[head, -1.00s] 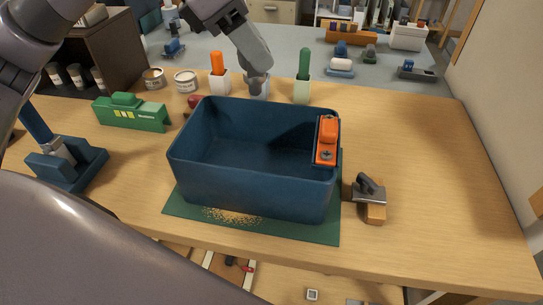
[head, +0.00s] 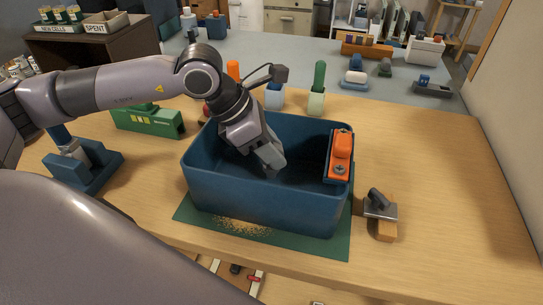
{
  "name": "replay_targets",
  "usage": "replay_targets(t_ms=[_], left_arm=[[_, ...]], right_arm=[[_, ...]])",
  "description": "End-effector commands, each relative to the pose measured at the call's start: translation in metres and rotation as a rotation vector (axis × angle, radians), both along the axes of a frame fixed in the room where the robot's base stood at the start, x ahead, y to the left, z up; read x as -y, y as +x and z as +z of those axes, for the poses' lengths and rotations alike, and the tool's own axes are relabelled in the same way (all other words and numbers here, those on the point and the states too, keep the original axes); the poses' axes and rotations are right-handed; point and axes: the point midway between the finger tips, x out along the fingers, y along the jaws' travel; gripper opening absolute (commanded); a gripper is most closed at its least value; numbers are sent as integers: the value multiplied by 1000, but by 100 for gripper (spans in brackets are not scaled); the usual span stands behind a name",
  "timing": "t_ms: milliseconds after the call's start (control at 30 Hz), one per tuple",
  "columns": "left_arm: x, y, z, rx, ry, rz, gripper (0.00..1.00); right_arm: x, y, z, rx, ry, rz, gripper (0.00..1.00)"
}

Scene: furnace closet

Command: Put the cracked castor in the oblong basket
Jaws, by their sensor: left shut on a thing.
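A large open dark blue basket (head: 260,197), rectangular with tall walls, stands on a green mat at the front middle of the wooden bench. My left gripper (head: 270,160) reaches down inside it from the back left, with its fingers below the rim level. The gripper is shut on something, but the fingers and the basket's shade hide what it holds. I cannot make out the cracked castor anywhere for certain. My right gripper is not in view.
An orange tool (head: 341,152) sits on the basket's right rim. A wooden block with a metal piece (head: 379,212) lies right of the basket. A green box (head: 148,121) and a blue stand (head: 85,170) are at left. The bench's right side is clear.

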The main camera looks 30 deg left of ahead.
Motion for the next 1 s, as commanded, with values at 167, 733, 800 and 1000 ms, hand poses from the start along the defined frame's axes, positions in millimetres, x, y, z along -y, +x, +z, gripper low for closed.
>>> replay_targets(t_ms=[167,733,800,1000], left_arm=[[0,0,-24,-1,1,0,0],[0,0,-29,0,0,0,61],[0,0,-29,0,0,0,61],[0,0,-28,0,0,0,61]], right_arm=[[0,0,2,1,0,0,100],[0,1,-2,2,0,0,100],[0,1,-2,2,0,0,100],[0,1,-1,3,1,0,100]])
